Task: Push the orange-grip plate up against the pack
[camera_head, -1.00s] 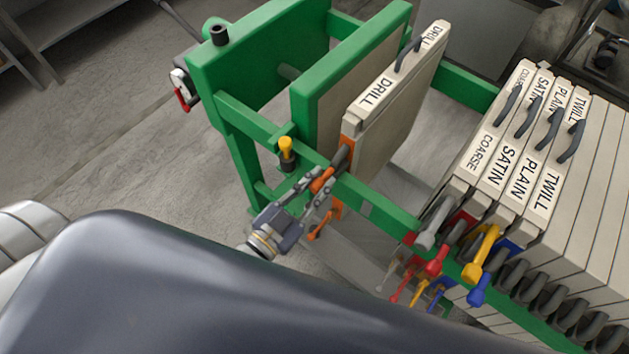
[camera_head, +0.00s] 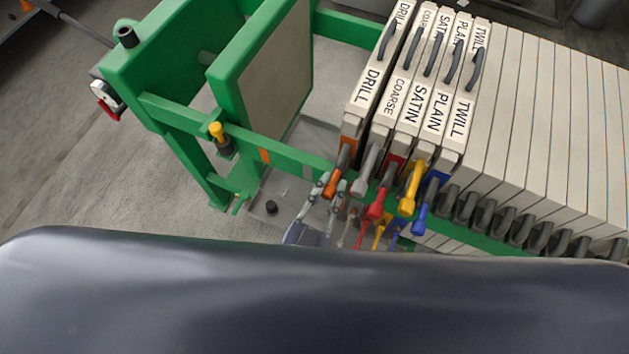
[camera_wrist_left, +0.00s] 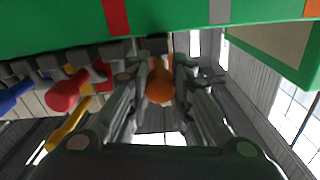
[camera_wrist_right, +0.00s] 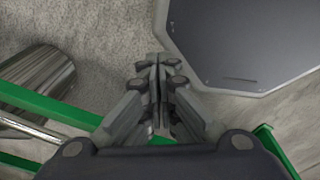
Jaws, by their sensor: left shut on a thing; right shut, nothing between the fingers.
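The orange-grip plate, labelled DRILL (camera_head: 373,85), stands upright on the green rails, beside the COARSE plate (camera_head: 400,90). No clear gap shows between their top edges. My left gripper (camera_head: 331,190) is at its near end, on the orange grip (camera_head: 337,180). In the left wrist view the two fingers close around the orange grip (camera_wrist_left: 160,86). The pack (camera_head: 540,110) of plates, with SATIN, PLAIN and TWILL after COARSE, stands to the right. My right gripper (camera_wrist_right: 160,68) is shut and empty, seen only in the right wrist view.
The green frame has an upright green-edged plate (camera_head: 270,80) on the left, with open space between it and DRILL. A yellow-topped knob (camera_head: 218,132) stands on the near rail (camera_head: 285,155). Grey, red, yellow and blue grips crowd right of my left gripper.

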